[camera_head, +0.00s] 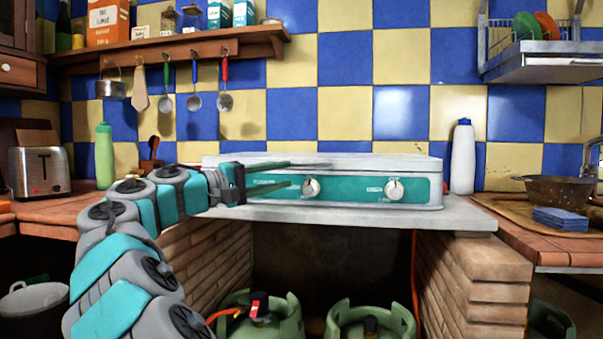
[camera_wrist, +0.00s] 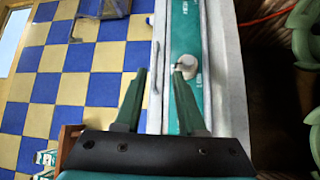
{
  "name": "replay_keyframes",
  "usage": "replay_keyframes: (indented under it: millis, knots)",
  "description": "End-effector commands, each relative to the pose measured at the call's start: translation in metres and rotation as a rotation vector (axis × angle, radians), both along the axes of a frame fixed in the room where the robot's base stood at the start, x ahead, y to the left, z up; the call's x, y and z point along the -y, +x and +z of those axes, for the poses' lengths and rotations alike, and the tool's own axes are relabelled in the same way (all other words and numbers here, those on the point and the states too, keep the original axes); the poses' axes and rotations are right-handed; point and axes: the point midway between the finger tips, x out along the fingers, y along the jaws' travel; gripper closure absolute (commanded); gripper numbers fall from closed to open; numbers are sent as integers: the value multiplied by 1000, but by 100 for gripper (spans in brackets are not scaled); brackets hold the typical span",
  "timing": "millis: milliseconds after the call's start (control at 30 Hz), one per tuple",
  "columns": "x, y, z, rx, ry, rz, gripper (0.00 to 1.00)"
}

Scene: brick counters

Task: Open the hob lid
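The hob (camera_head: 350,189) is a white unit with a teal front panel and two round white knobs. Its flat white lid (camera_head: 370,160) lies shut on top. In the wrist view the lid (camera_wrist: 158,60) shows as a pale strip running up the picture. My gripper (camera_head: 303,173) reaches in from the left, with one finger at the height of the lid's front edge and the other before the panel near the left knob (camera_head: 311,187). Its two fingers are apart in the wrist view (camera_wrist: 160,73), with the lid's edge seen between them. I cannot tell whether they touch it.
A white bottle (camera_head: 463,157) stands right of the hob, and a green bottle (camera_head: 104,155) and toaster (camera_head: 40,171) stand left. A shelf (camera_head: 170,48) with hanging utensils is above left. A dish rack (camera_head: 530,62) hangs above right. Green gas cylinders (camera_head: 370,320) stand below.

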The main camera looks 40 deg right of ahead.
Motion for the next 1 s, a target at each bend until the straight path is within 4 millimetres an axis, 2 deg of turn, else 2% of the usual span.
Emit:
replay_keyframes:
  millis: [133, 267, 733, 1000]
  knots:
    - [-3, 7, 4, -3, -35, 2, 60]
    - [6, 6, 5, -3, -34, 3, 60]
    - [69, 1, 13, -3, -31, 3, 60]
    - [73, 0, 14, -3, -33, 4, 60]
